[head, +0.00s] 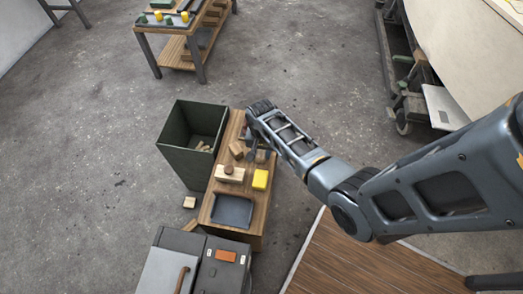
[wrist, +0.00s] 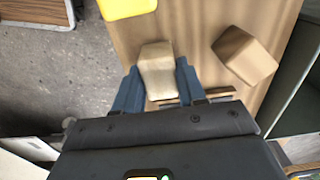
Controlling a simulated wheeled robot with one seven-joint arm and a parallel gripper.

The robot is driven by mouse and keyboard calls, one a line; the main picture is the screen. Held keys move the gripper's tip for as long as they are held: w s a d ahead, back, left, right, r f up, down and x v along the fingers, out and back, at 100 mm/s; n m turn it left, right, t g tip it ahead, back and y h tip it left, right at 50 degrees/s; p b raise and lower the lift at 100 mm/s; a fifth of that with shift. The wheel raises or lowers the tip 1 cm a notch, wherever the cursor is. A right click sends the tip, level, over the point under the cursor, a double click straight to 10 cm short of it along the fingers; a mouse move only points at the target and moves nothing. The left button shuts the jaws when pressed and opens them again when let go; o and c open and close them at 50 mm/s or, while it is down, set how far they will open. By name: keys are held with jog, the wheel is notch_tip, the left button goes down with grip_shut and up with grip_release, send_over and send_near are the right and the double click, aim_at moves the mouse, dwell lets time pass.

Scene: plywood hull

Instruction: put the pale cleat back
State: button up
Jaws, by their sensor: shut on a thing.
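My gripper (wrist: 158,82) is shut on a pale wooden block, which I take for the pale cleat (wrist: 158,66). A blue finger lies on each side of it in the wrist view. The cleat is low over the narrow wooden bench (wrist: 193,18); I cannot tell whether it touches the top. In the head view my gripper (head: 254,150) is at the bench's far end, and the cleat (head: 262,156) shows only partly beside it. No empty place for the cleat can be made out.
A brown block (head: 237,150), a pale block with a brown piece on top (head: 230,174), a yellow block (head: 260,179) and a dark tray (head: 232,211) occupy the bench (head: 208,207). A dark green bin (head: 187,160) holding wood scraps stands left. A small block (head: 189,202) lies on the floor.

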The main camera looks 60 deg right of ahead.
aim_at(262, 152)
jog(key=o, duration=0.9)
jog(key=shift+o, duration=0.2)
notch_tip(262, 152, up, 12)
jog(key=p, duration=0.3)
jog(key=s+a+r+n+t+h, duration=0.2)
jog(key=s+a+n+t, duration=0.4)
jog(key=s+a, duration=0.6)
jog(key=s+a+r+n+t, duration=0.2)
jog(key=s+r+t, duration=0.1)
jog(key=r, duration=0.6)
jog(key=s+a+r+n+t+y, duration=0.1)
jog(key=s+a+r+n+t, duration=0.2)
jog(key=r, duration=0.6)
jog(key=s+a+r+n+t+y, duration=0.1)
jog(key=s+a+r+n+t, duration=0.1)
jog(key=s+r, duration=0.3)
notch_tip(262, 152, up, 4)
jog(key=shift+s+a+r+n+t, duration=0.15)
jog(key=shift+s+n+t, duration=0.25)
jog(key=shift+n+t, duration=0.1)
